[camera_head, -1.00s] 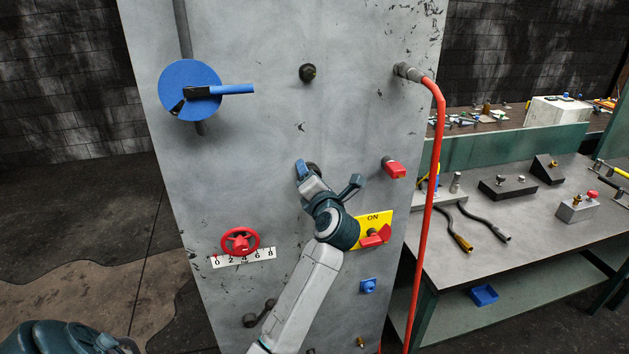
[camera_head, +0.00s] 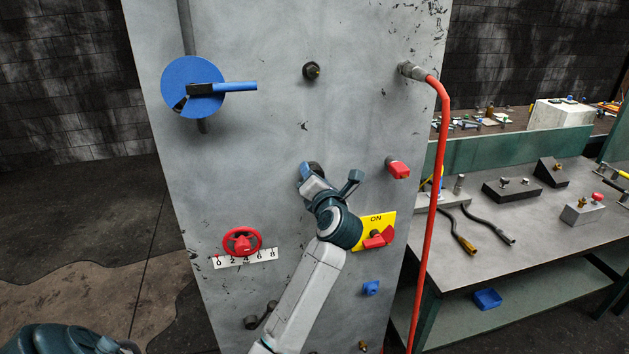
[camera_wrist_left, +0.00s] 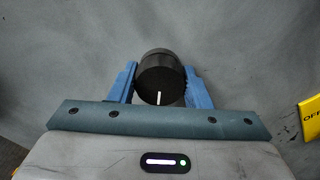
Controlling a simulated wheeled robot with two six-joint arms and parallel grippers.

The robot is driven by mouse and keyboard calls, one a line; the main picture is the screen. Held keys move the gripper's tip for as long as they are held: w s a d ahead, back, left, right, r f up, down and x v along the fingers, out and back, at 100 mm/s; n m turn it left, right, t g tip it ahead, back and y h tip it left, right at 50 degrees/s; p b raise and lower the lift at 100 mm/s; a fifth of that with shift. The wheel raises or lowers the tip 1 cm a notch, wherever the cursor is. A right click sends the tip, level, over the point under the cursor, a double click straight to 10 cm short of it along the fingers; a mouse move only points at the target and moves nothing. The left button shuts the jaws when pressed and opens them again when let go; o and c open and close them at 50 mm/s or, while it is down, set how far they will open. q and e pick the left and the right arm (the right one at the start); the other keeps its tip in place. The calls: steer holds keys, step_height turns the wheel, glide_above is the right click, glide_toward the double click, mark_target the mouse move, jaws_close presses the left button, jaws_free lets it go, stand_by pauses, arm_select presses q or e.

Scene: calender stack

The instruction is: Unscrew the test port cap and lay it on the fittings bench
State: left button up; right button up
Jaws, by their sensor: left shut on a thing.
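The test port cap, a round black cap with a white line, shows in the left wrist view (camera_wrist_left: 159,82). In the head view it is a dark bit on the grey panel (camera_head: 316,167), largely hidden by my left gripper (camera_head: 311,171). The blue fingers of this gripper (camera_wrist_left: 160,86) are shut on the cap, one on each side. The cap appears to be at the panel; I cannot tell whether it is still threaded. The fittings bench (camera_head: 480,235) stands to the right of the panel. My right gripper is not in view.
Right of my gripper are a red-tipped fitting (camera_head: 398,169) and a yellow plate with a red handle (camera_head: 378,222). A red hose (camera_head: 437,180) hangs between panel and bench. The bench holds blocks and two dark hoses (camera_head: 456,232); its front middle is clear.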

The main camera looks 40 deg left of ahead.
arm_select(q)
steer(key=shift+n, duration=0.3)
steer(key=shift+f+n+b, duration=0.15)
steer(key=shift+n+b, duration=0.55)
steer(key=shift+b, duration=0.1)
steer(key=shift+n, duration=0.4)
steer(key=shift+b, duration=0.3)
steer(key=shift+n+b, duration=0.7)
steer(key=shift+n, duration=0.4)
